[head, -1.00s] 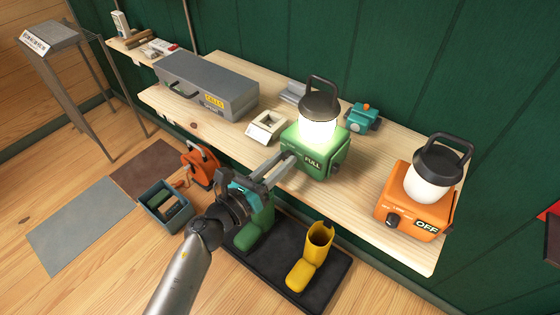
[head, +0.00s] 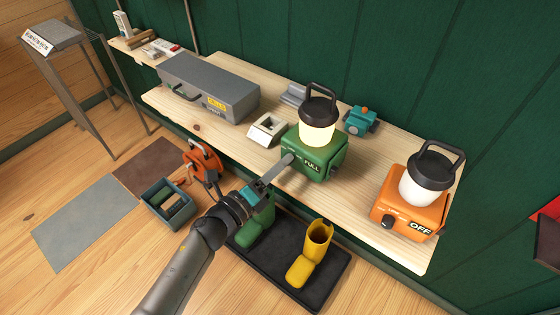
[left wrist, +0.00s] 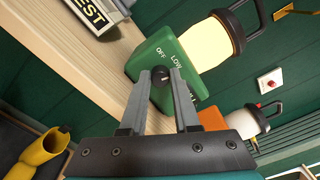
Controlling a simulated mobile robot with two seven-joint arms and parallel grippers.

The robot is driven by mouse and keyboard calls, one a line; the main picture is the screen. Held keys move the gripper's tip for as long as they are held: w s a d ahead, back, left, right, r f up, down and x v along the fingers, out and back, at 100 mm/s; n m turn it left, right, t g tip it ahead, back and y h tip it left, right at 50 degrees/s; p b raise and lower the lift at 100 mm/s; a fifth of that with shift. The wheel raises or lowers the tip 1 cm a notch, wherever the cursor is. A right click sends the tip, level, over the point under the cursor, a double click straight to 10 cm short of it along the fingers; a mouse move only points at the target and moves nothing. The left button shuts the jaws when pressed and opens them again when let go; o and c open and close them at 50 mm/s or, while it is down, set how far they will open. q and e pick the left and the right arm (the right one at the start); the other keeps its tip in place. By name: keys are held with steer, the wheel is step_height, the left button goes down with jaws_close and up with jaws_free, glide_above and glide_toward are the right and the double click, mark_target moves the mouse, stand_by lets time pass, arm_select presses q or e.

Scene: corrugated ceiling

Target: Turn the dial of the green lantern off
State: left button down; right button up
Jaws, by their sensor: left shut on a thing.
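The green lantern (head: 315,153) stands on the wooden bench, with a black cap and handle and a cream-yellow lit globe (head: 318,134). A sign on its front reads FULL. In the left wrist view the lantern (left wrist: 185,55) shows OFF and LOW marks around its dark dial (left wrist: 160,73). My left gripper (head: 289,159) reaches the lantern's front from the lower left. In the left wrist view its two fingers (left wrist: 165,76) are shut on the dial, one on each side. In the head view the fingers hide the dial. My right gripper is not in view.
An orange lantern (head: 412,205) with an OFF sign stands to the right on the bench (head: 265,175). A grey case (head: 208,88), a small white box (head: 267,129) and a teal object (head: 360,121) are also there. Yellow and green boots stand on a dark mat below.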

arm_select(q)
steer(key=n+p, duration=0.2)
steer(key=n, duration=0.5)
steer(key=n+p, duration=0.1)
steer(key=n, duration=0.3)
steer(key=shift+f+n+p, duration=0.1)
steer(key=shift+n+p, duration=0.55)
steer(key=shift+n, duration=1.15)
steer(key=c, duration=0.6)
jaws_free()
steer(key=shift+c, duration=0.2)
steer(key=shift+s, duration=0.1)
